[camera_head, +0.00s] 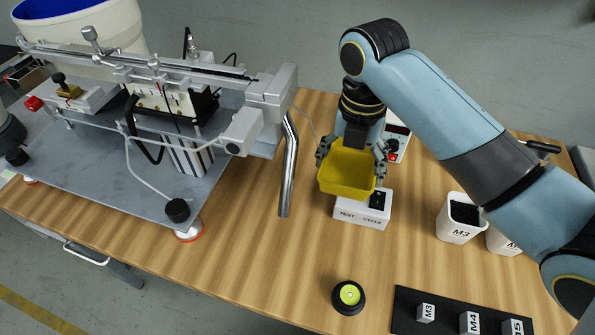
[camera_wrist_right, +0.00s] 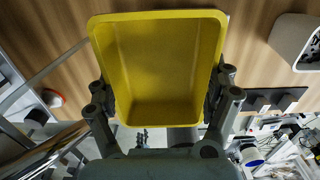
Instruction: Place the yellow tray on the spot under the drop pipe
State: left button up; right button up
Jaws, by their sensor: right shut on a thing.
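The yellow tray (camera_head: 347,174) is held in the air by my right gripper (camera_head: 352,158), whose fingers press on its two opposite sides. In the right wrist view the tray (camera_wrist_right: 158,70) fills the middle, looks empty, and sits between the two fingers (camera_wrist_right: 160,95). The drop pipe (camera_head: 289,165) is a shiny metal tube hanging from the end of the gantry, to the left of the tray and apart from it. The wood table below the pipe's lower end is bare in the head view. My left gripper is not in view; a dark arm part shows at the left edge.
A white TEST CYCLE box (camera_head: 362,213) with a black switch stands just below the tray in the picture. A round black button with a yellow-green top (camera_head: 349,297) is in front. White M3 bin (camera_head: 460,218) and a black block rack (camera_head: 450,318) are at right. The gantry plate (camera_head: 130,185) fills the left.

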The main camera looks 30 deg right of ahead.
jog(key=b, duration=0.2)
send_over(311, 172)
notch_tip(311, 172, down, 7)
jog(key=shift+s, duration=0.1)
jog(key=shift+w+f, duration=0.1)
jog(key=shift+w, duration=0.1)
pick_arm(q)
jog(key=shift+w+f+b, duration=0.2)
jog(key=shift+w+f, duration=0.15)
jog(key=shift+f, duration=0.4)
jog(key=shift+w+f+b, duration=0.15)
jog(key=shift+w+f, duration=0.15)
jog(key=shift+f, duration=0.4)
pick_arm(e)
jog(key=shift+f, duration=1.95)
jog(key=shift+f, duration=0.15)
jog(key=o, duration=1)
